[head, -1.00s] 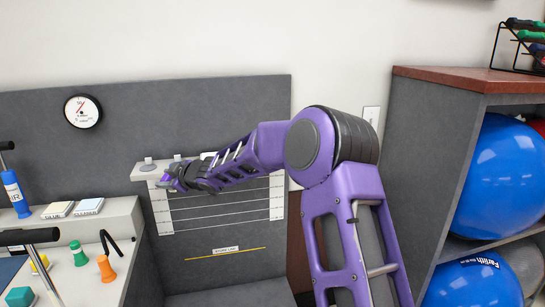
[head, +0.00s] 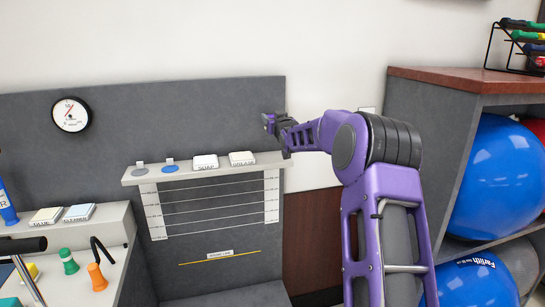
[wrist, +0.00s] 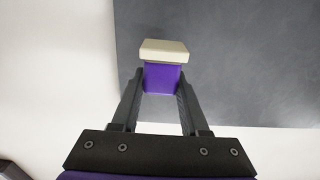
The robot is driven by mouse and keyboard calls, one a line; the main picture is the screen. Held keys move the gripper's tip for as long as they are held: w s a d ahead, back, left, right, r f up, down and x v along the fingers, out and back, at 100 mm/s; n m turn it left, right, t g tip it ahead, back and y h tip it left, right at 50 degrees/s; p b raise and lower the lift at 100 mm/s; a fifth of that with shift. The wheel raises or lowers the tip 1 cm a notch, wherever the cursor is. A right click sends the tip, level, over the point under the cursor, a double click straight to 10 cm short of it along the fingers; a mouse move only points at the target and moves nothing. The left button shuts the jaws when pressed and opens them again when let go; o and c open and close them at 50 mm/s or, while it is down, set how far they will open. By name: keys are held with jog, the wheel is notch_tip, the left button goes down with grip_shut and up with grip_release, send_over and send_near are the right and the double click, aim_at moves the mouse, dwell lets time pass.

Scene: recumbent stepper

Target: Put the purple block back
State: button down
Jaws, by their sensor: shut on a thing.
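The purple block (wrist: 161,78) is between the two fingertips of my gripper (wrist: 161,92) in the wrist view. A cream-coloured slab (wrist: 164,51) shows at its far end; I cannot tell whether it is part of the block. In the head view my gripper (head: 271,122) is raised in front of the dark grey panel, near its right edge, above the right end of the shelf. The block is too small there to make out clearly.
The pale shelf (head: 131,178) holds a grey disc (head: 141,169), a blue disc (head: 169,166) and two white labelled blocks (head: 205,161), (head: 242,158). Coloured pegs (head: 96,276) stand on the left counter. A cabinet with blue balls (head: 497,175) stands at the right.

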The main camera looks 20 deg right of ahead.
jog(key=shift+d+f, duration=0.3)
notch_tip(320, 180, down, 9)
jog(key=shift+f+b, duration=0.1)
jog(key=shift+b, duration=0.3)
jog(key=shift+f+b, duration=0.2)
jog(key=shift+b, duration=0.1)
jog(key=shift+c, duration=2.1)
grip_release()
jog(key=shift+r, duration=0.15)
jog(key=shift+r+p, duration=0.2)
jog(key=shift+p, duration=0.25)
jog(key=s, duration=1.2)
jog(key=shift+f+b, duration=0.15)
jog(key=shift+b, duration=0.25)
